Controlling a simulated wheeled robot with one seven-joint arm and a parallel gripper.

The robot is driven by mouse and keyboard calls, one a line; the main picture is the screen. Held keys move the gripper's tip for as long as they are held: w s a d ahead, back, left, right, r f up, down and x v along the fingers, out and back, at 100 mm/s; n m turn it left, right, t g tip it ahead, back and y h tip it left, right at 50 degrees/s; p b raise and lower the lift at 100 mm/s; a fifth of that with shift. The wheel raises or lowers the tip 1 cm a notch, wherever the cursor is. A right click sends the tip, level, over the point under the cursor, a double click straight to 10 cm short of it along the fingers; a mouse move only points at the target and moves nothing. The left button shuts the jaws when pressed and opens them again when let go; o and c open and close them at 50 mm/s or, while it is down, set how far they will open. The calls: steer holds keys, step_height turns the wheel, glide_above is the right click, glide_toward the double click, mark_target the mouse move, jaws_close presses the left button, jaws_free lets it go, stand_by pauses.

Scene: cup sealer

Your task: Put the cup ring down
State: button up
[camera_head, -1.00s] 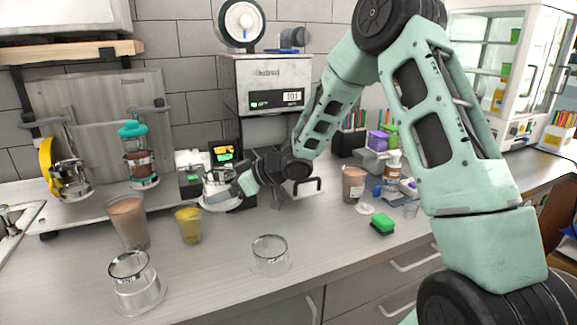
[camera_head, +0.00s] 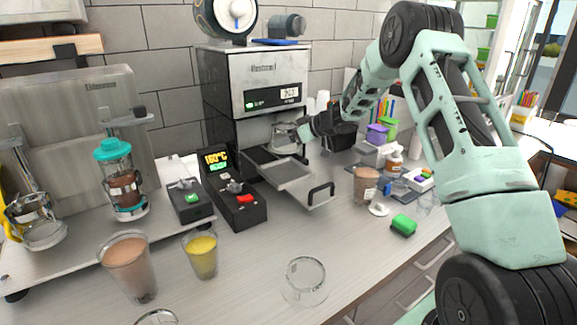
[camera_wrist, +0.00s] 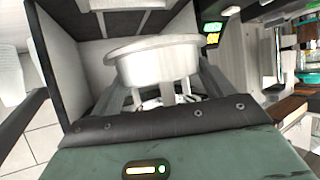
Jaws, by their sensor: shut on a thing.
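My gripper (camera_head: 301,132) is shut on the cup ring (camera_head: 284,138), a pale metallic ring with a wide flange. The ring is in front of the sealer's (camera_head: 262,90) opening and appears above the pulled-out sliding tray (camera_head: 293,187). The head view does not show whether it touches anything. In the wrist view the ring (camera_wrist: 156,62) sits between the fingers (camera_wrist: 165,98), flange upward in the picture, with the sealer's pale walls around it. The fingertips are partly hidden by the ring.
A control box with a lit display (camera_head: 218,160) stands left of the tray. A brown drink cup (camera_head: 127,264), a yellow drink cup (camera_head: 202,255) and a clear cup (camera_head: 304,281) stand in front. A green sponge (camera_head: 403,225) lies to the right.

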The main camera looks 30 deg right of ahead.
mark_target(289, 173)
step_height(289, 173, down, 9)
steer(key=shift+r+p, duration=0.1)
steer(key=shift+p, duration=0.65)
steer(key=shift+f, duration=0.4)
steer(key=o, duration=1.1)
steer(key=shift+r, duration=0.15)
